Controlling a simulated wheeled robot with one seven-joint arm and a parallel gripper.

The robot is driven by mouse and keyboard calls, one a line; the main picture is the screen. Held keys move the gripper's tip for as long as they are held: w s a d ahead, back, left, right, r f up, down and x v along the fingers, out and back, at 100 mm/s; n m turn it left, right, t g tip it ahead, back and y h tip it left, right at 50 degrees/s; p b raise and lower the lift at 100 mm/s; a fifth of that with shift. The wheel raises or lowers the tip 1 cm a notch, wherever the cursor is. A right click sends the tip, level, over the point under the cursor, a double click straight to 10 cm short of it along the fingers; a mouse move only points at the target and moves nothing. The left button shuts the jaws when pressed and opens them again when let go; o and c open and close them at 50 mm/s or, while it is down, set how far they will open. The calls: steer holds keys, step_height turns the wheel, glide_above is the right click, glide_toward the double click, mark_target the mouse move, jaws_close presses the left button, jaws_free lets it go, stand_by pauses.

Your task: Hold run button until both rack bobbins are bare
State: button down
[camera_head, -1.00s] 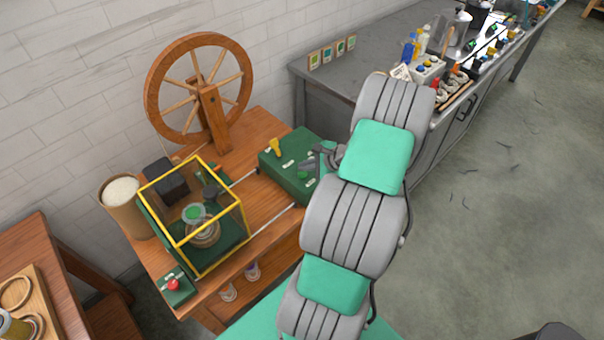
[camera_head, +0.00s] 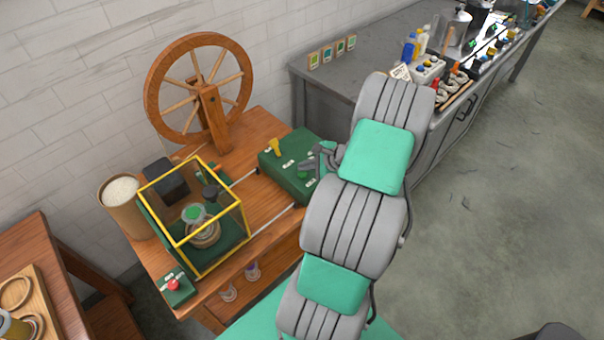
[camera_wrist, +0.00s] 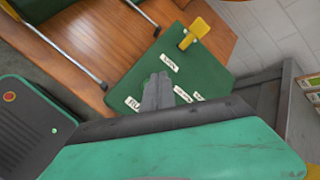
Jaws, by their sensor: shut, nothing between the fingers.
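The green control box (camera_head: 283,160) stands at the right end of the wooden table, with a yellow lever and white labels on top. A green button (camera_head: 303,172) shows on it beside my gripper (camera_head: 314,164). In the wrist view my gripper (camera_wrist: 157,92) is shut and empty, its fingertips over the box (camera_wrist: 185,75) beside a partly hidden label reading "RU". Whether the fingertips touch the button is hidden.
A yellow-framed cage (camera_head: 192,240) encloses the winding parts. A spoked wooden wheel (camera_head: 158,103) stands behind it. A red button box (camera_head: 180,294) is at the front left corner. A grey bench (camera_head: 330,85) stands to the right; open floor lies beyond.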

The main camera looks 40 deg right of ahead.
steer(key=shift+f, duration=0.1)
steer(key=shift+f, duration=0.3)
